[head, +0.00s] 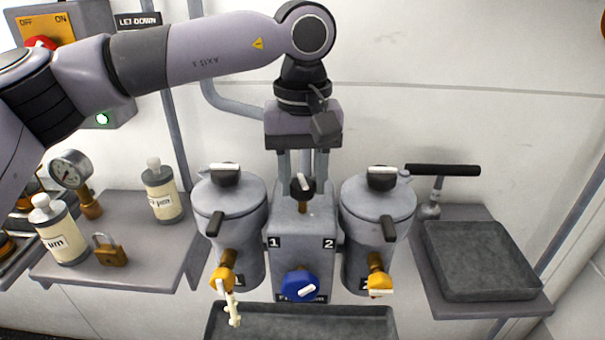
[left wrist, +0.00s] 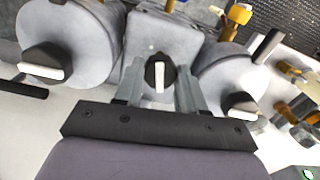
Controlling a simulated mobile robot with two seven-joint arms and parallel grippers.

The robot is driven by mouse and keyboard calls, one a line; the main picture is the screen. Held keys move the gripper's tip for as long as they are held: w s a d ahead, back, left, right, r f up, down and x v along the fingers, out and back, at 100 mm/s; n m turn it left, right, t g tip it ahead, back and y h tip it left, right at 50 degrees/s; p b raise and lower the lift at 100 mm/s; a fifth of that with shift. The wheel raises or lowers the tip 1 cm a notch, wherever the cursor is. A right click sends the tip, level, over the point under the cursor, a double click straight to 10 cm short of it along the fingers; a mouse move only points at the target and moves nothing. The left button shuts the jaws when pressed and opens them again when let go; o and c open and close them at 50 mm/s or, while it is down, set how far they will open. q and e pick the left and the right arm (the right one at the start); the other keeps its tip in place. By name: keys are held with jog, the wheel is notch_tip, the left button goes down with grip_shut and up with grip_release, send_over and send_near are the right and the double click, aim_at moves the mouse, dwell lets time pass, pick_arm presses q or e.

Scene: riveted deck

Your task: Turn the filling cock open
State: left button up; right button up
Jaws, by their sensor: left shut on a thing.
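A black cock with a white pointer bar (head: 303,186) sits on the upper face of the grey middle block (head: 302,225), between the two grey vessels marked 1 and 2. It is the cock at my left gripper; I see no readable filling label on it. In the left wrist view the cock (left wrist: 159,74) stands between the two fingers, its white bar pointing along them towards the palm. My left gripper (head: 303,168) reaches down from above and is shut on this cock. A blue knob (head: 299,286) with a white bar is lower on the block. My right gripper is not in view.
The left vessel (head: 237,203) and right vessel (head: 378,208) flank the block closely, with black lid knobs and yellow-handled taps. A grey trough (head: 225,313) lies below. Bottles and a padlock (head: 110,250) stand on the left shelf; a tray (head: 480,290) and black-handled lever (head: 443,170) are right.

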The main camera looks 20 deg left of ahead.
pick_arm(q)
jog(key=n, duration=0.3)
jog(key=shift+n, duration=0.4)
jog(key=n, duration=0.3)
jog(key=shift+n, duration=0.3)
jog(key=n, duration=0.3)
jog(key=shift+n+b, duration=0.3)
jog(key=shift+n, duration=1.9)
jog(key=o, duration=1.1)
jog(key=shift+c, duration=0.2)
